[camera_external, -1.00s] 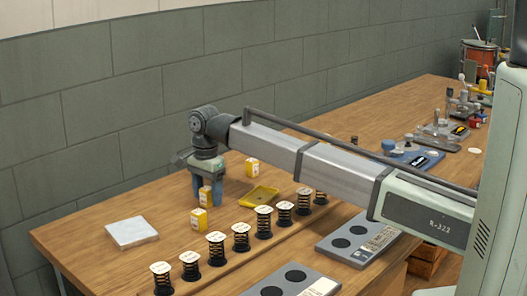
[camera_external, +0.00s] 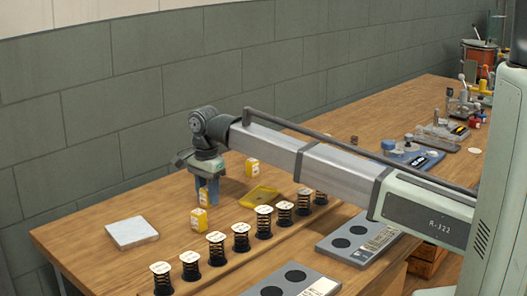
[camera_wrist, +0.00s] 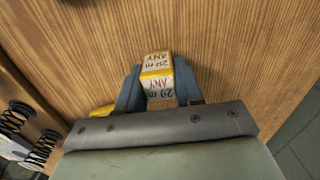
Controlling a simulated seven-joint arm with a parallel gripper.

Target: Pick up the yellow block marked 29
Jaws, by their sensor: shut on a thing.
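My gripper (camera_external: 207,190) points down over the left part of the bench in the external view. Its blue fingers are shut on a yellow-and-white block (camera_wrist: 159,90), whose label reads 29 in the wrist view, upside down. Whether the held block clears the bench is hard to tell. A second yellow-and-white block (camera_external: 199,219) stands just in front of the fingers. In the wrist view a similar labelled face (camera_wrist: 157,61) shows just beyond the held block. Another such block (camera_external: 252,167) stands behind and to the right, apart from the gripper.
A yellow tray (camera_external: 262,195) lies right of the gripper. A row of black springs with pale tops (camera_external: 241,235) runs along the front. A white slab (camera_external: 131,232) lies at the left, with bare wood between it and the gripper. A grey wall stands behind.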

